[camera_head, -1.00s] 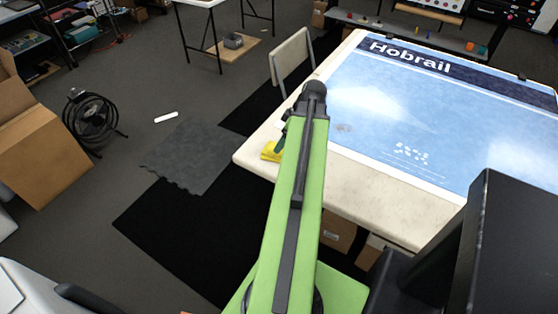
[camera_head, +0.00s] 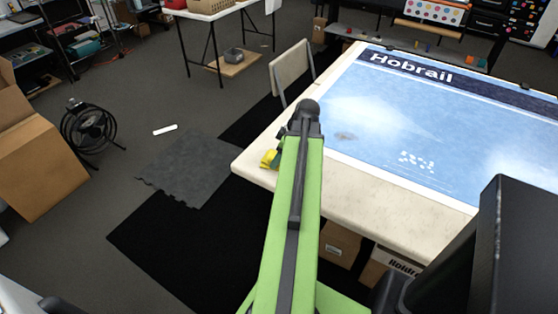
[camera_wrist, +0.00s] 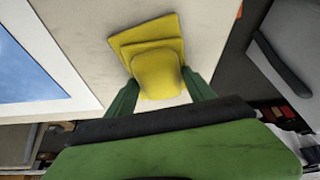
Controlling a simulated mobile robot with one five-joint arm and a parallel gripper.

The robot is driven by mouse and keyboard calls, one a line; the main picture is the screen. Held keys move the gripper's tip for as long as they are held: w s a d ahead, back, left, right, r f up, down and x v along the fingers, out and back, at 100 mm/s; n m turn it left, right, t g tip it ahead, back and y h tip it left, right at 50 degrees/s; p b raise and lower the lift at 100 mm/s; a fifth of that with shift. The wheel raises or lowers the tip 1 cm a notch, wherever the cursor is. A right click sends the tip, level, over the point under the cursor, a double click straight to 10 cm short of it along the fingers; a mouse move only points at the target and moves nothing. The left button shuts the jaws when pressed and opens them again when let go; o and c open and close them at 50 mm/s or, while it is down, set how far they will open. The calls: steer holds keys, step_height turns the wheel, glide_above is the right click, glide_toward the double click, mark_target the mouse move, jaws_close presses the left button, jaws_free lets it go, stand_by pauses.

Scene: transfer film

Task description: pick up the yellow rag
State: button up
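The yellow rag (camera_head: 269,158) shows at the near left corner of the table (camera_head: 345,205), partly hidden behind my arm in the head view. In the wrist view the rag (camera_wrist: 157,72) is folded in layers, with a rounded bulge toward the camera. My gripper (camera_wrist: 160,77) has its two dark green fingers against opposite sides of this bulge, and looks shut on it. Pale tabletop lies behind the rag. Whether the rag is clear of the tabletop I cannot tell. In the head view most of my gripper is hidden by my own arm.
A blue "Hobrail" mat (camera_head: 440,120) covers much of the table. A chair (camera_head: 291,73) stands behind its left edge. Cardboard boxes (camera_head: 340,243) sit under the table.

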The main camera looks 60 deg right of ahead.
steer(key=c, duration=0.9)
